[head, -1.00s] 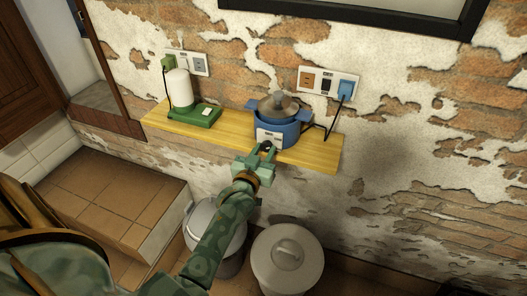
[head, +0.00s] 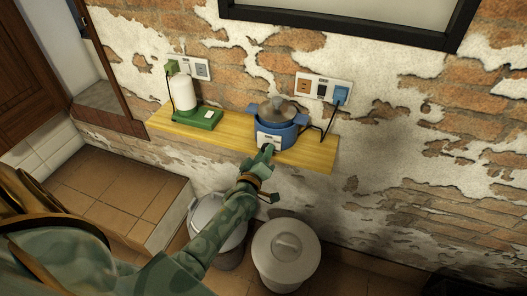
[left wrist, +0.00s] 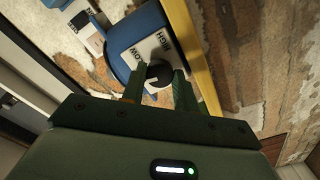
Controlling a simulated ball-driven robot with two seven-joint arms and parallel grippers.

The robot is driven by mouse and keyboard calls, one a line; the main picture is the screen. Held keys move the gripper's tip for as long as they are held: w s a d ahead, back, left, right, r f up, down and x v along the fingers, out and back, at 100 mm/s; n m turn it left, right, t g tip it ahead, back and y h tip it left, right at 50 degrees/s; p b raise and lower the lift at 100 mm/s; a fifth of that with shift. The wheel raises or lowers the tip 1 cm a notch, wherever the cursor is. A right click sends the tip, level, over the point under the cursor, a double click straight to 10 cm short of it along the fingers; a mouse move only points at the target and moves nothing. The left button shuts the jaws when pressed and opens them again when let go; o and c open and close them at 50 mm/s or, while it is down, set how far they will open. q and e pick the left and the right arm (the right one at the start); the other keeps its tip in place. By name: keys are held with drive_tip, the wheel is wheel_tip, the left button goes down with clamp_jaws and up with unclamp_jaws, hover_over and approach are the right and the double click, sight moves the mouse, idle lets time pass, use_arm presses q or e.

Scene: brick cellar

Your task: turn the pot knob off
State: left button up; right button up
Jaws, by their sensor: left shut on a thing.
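The blue electric pot (head: 291,136) with a dark glass lid (head: 277,108) stands on a wooden wall shelf. Its white front panel faces me, and in the left wrist view the panel (left wrist: 152,48) carries the words HIGH and LOW. The black pot knob (left wrist: 160,74) sits on this panel. My left gripper (head: 267,150) is at the front of the pot; in the left wrist view its green fingers (left wrist: 159,82) are shut on the knob, one on each side. The knob's pointer and other markings cannot be made out. My right gripper is not in view.
The yellow wooden shelf (head: 230,133) also holds a white and green appliance (head: 185,95) at left. A blue plug (head: 341,94) with a black cord is in the right wall socket. Below stand a lidded white bin (head: 286,262) and a grey bin (head: 205,212).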

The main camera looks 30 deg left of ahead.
use_arm(q)
drive_tip(key=shift+n, duration=1.1)
drive_tip(key=shift+f+p, duration=0.1)
drive_tip(key=shift+p, duration=0.2)
drive_tip(key=o, duration=1)
drive_tip(key=p+v, duration=0.2)
drive_tip(key=v, duration=1.4)
drive_tip(key=shift+s, duration=0.2)
